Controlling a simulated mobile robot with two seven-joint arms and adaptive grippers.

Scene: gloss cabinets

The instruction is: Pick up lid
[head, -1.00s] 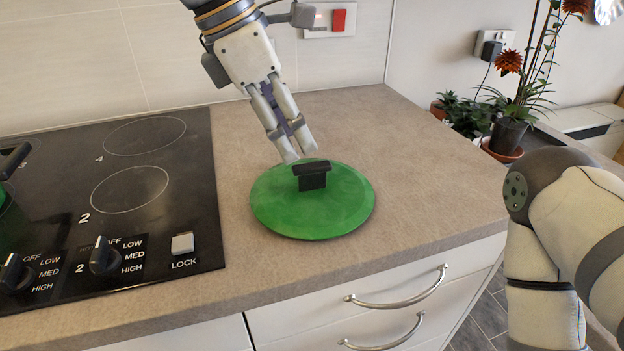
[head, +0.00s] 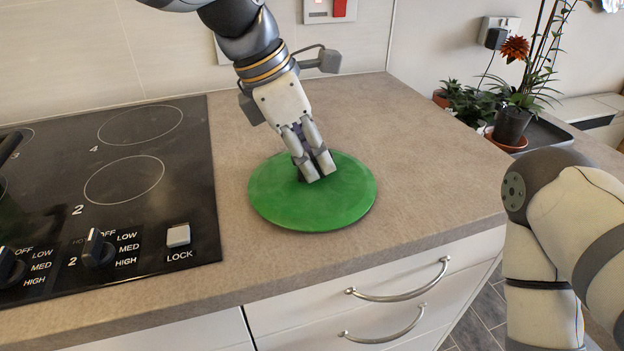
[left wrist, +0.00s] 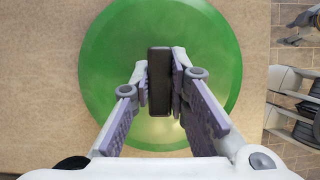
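The green round lid (head: 345,200) lies flat on the countertop to the right of the hob. It also fills most of the upper left wrist view (left wrist: 110,60). Its black handle (left wrist: 159,80) stands upright at the middle. My left gripper (head: 318,172) points down over the lid's centre, and its fingers mostly hide the handle in the head view.
The black hob (head: 100,190) with knobs lies left of the lid. Drawers with metal handles (head: 400,295) are below the counter's front edge. Potted plants (head: 510,125) stand beyond the right end. The counter (head: 430,175) right of the lid is clear.

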